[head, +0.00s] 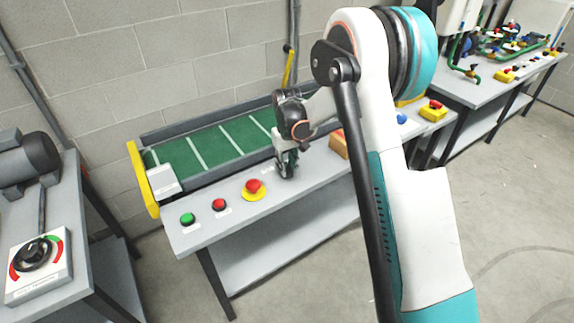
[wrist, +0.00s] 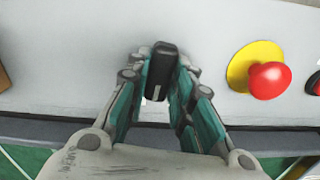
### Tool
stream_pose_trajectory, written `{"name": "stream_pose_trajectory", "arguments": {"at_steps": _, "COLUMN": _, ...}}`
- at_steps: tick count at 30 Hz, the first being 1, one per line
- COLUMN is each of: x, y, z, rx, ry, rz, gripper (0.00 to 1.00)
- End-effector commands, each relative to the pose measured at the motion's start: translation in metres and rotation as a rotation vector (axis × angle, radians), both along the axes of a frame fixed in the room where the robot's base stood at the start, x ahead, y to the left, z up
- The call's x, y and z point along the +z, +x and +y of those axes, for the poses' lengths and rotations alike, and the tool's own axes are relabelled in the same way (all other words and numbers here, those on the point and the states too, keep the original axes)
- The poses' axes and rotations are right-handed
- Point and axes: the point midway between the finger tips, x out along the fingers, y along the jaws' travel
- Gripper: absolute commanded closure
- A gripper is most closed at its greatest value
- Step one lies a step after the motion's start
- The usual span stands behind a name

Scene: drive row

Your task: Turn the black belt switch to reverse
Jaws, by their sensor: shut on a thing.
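The black belt switch (wrist: 163,66) is between my gripper's fingertips (wrist: 160,78) in the wrist view. The fingers are shut on it from both sides. A light line shows on its dark top, and its base is largely hidden by the fingers. In the head view my gripper (head: 287,163) is down at the grey bench (head: 240,215), to the right of the emergency stop. There the switch is hidden behind the fingers, and its pointing direction cannot be read from that view.
A red emergency stop on yellow (head: 253,187) is close beside the switch, with red (head: 219,204) and green (head: 187,218) buttons beyond. The green conveyor belt (head: 215,145) runs behind. A brown box (head: 339,146) is right of my gripper. A rotary dial (head: 36,253) sits at far left.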

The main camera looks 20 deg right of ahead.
Motion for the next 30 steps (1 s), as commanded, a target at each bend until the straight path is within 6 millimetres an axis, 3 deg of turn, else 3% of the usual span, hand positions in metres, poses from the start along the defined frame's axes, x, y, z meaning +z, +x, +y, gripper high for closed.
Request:
{"name": "stream_pose_trajectory", "arguments": {"at_steps": 15, "x": 0.0, "y": 0.0002, "z": -0.0001, "rx": -0.446, "ry": 0.0, "rz": 0.0, "gripper": 1.0}}
{"name": "stream_pose_trajectory", "arguments": {"at_steps": 30, "x": -0.0002, "y": 0.0002, "z": 0.0, "rx": -0.631, "ry": 0.0, "rz": -0.001, "gripper": 1.0}}
